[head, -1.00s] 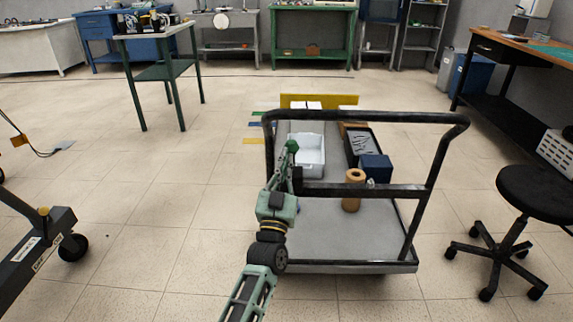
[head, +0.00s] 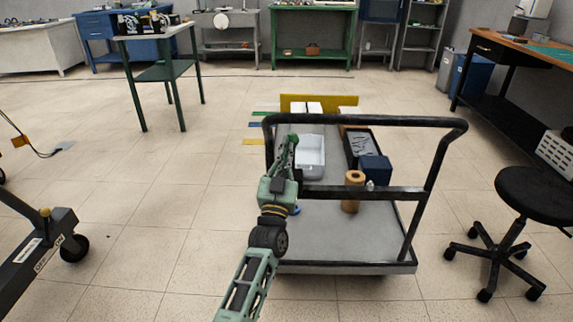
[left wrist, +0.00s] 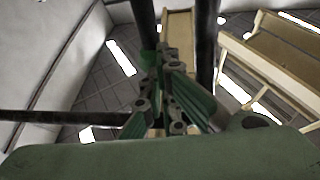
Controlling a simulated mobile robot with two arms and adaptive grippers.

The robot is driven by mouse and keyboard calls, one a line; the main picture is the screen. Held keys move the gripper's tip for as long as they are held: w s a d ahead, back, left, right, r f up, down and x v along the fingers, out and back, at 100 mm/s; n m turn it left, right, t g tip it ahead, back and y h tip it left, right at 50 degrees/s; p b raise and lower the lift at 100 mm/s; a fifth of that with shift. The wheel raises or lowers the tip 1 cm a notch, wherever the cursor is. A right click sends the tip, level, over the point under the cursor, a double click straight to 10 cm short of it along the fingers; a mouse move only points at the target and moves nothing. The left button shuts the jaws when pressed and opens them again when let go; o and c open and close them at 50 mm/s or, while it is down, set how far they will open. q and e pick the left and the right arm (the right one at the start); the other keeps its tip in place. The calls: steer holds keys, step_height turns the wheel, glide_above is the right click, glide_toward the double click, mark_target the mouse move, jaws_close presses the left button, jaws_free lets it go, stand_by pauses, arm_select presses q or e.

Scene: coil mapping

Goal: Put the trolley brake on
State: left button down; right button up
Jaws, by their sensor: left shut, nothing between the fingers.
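The trolley (head: 330,240) stands ahead of me, with a grey deck and a black tubular push handle (head: 365,119) at its near end. I cannot make out its brake. My left gripper (head: 291,141) is near the left post of the handle, below the top bar; I cannot tell whether it touches the post. In the left wrist view its green fingers (left wrist: 172,75) are together, with nothing between them, and dark bars pass close by. A small blue patch shows beside my left wrist, partly hidden. My right gripper is not in view.
The trolley carries a white tray (head: 311,170), a dark tray (head: 361,147), a blue box (head: 375,169) and a tan spool (head: 350,200). A black stool (head: 540,190) stands at the right. A dark wheeled frame (head: 40,250) is at the left.

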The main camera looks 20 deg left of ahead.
arm_select(q)
steer(key=x, duration=0.3)
steer(key=shift+w+a, duration=0.3)
steer(key=shift+g, duration=0.7)
steer(key=w+p, duration=0.1)
steer(key=w, duration=0.1)
steer(key=w+a, duration=0.1)
steer(key=w, duration=0.1)
steer(key=shift+w+a+r+p, duration=0.15)
steer(key=shift+w+r+p, duration=0.1)
steer(key=shift+p, duration=0.1)
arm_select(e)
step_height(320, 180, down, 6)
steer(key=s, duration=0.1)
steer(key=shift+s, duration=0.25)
arm_select(q)
steer(key=shift+f, duration=0.1)
steer(key=shift+s+f, duration=0.1)
steer(key=shift+s+d+f, duration=0.2)
steer(key=shift+d, duration=0.05)
glide_toward(289, 135)
steer(key=shift+w+a+f, duration=0.7)
steer(key=shift+w+a, duration=0.05)
steer(key=shift+a, duration=0.05)
